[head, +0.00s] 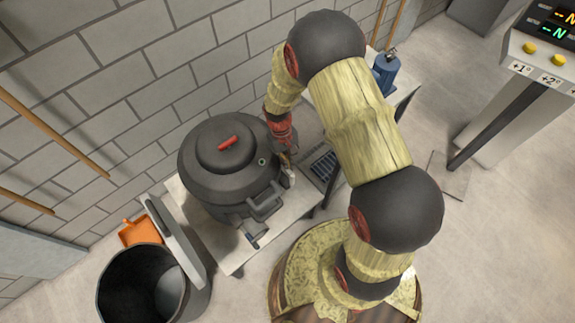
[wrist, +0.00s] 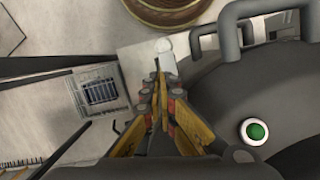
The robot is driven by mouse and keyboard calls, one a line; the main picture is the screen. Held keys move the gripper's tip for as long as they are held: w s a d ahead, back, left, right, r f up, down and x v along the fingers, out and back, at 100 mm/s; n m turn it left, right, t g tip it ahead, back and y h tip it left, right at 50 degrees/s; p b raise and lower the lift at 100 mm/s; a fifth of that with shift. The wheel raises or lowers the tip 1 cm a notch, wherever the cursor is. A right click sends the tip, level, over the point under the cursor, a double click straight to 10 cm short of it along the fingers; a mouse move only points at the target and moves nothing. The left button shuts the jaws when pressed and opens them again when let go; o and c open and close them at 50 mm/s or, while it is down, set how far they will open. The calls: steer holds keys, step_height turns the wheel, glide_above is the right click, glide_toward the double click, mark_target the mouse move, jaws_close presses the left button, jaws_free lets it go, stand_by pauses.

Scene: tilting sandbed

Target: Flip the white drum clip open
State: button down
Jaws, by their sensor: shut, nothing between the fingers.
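The dark drum (head: 215,190) stands on a pale table, with a red grip on its round lid (head: 190,155). The white clip (head: 290,177) sits at the drum's right side, near the rim. It also shows in the wrist view (wrist: 166,53), just beyond my fingertips. My gripper (head: 288,157) is shut and empty, pointing down beside the drum's rim. In the wrist view my gripper (wrist: 160,82) is right at the near end of the clip. I cannot tell whether they touch. The clip's lower part is partly hidden by my fingers.
A dark side handle (head: 265,205) sticks out from the drum near the clip. An open black bin (head: 145,285) is at the lower left. A brick wall closes the back.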

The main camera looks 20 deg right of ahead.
steer(key=shift+s+d+r+t, duration=0.1)
steer(key=shift+s+r+t, duration=0.05)
steer(key=shift+s+t, duration=0.2)
steer(key=shift+s+d+t, duration=0.1)
steer(key=shift+s+t, duration=0.15)
steer(key=s+d+f+b, duration=0.1)
steer(key=s, duration=0.4)
steer(key=s+d+f+t+b, duration=0.1)
steer(key=s+d+f, duration=0.1)
steer(key=s, duration=0.3)
steer(key=shift+s+d+f+t+y, duration=0.2)
steer(key=shift+s+f+t+y, duration=0.1)
steer(key=shift+s+y, duration=0.1)
stand_by(0.4)
steer(key=shift+s, duration=0.1)
stand_by(0.4)
